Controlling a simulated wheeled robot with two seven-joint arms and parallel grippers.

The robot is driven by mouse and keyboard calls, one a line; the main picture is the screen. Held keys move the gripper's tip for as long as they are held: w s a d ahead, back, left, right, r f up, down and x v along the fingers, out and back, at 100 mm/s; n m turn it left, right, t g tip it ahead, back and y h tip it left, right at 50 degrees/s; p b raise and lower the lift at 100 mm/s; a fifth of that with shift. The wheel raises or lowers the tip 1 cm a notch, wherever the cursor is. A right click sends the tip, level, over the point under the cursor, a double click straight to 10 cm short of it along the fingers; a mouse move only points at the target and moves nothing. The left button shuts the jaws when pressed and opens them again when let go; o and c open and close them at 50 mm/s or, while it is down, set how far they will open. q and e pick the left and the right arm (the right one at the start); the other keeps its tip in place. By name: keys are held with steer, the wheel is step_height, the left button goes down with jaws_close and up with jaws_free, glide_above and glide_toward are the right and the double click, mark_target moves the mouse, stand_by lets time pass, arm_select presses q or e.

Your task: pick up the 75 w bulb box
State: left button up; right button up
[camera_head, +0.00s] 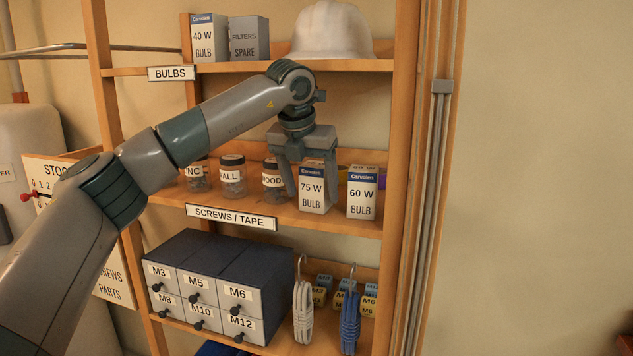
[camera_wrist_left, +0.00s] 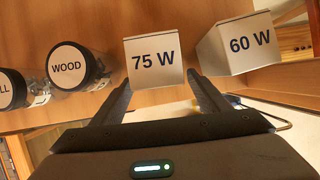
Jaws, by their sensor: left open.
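The 75 W bulb box (camera_head: 312,191) is a white box with a blue band, upright on the middle shelf, above the SCREWS / TAPE label. In the left wrist view the box (camera_wrist_left: 154,62) shows its 75 W face between the finger ends. My left gripper (camera_head: 309,177) reaches down from above at the box, open, with one finger to the left of it. It also shows in the left wrist view (camera_wrist_left: 160,85), with one finger near each side of the box. Whether the fingers touch it I cannot tell. My right gripper is out of view.
The 60 W bulb box (camera_head: 361,194) stands close on the right. The WOOD jar (camera_head: 273,182) is close on the left, with more jars beyond. The upper shelf holds a 40 W bulb box (camera_head: 203,38) and a white hard hat (camera_head: 331,32). Drawers (camera_head: 240,296) sit below.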

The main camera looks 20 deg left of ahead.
arm_select(q)
steer(key=shift+x, duration=0.8)
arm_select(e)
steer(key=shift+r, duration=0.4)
arm_select(q)
steer(key=c, duration=1.1)
steer(key=shift+c, duration=0.2)
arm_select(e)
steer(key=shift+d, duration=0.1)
arm_select(q)
steer(key=shift+r, duration=0.1)
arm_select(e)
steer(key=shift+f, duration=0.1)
